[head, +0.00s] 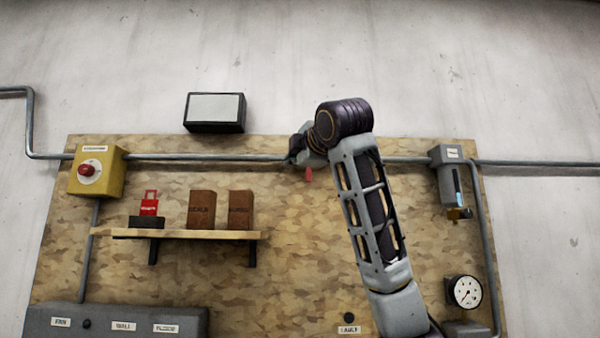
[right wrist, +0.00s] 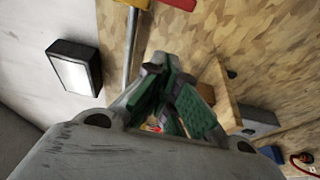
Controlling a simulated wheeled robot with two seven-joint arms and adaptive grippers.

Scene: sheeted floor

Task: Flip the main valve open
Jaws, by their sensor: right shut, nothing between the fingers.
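The main valve is mostly hidden behind my right arm in the head view, where only a red lever end (head: 308,174) shows, hanging below the pipe. In the right wrist view a red lever (right wrist: 178,4) and a yellow part beside it are cut off at the top edge. The lever appears to stand across the pipe (right wrist: 130,45). My right gripper (right wrist: 162,66) is shut and empty, with its green-padded fingers meeting at the tips near the board. I cannot tell whether it touches the valve. My left gripper is not in view.
A yellow box (head: 112,180) with a red knob sits at the board's left. A shelf (head: 180,234) holds a red tag and two brown blocks. A black-framed panel (head: 214,112) is above the pipe. A gauge (head: 465,291) and grey box (head: 452,172) are at right.

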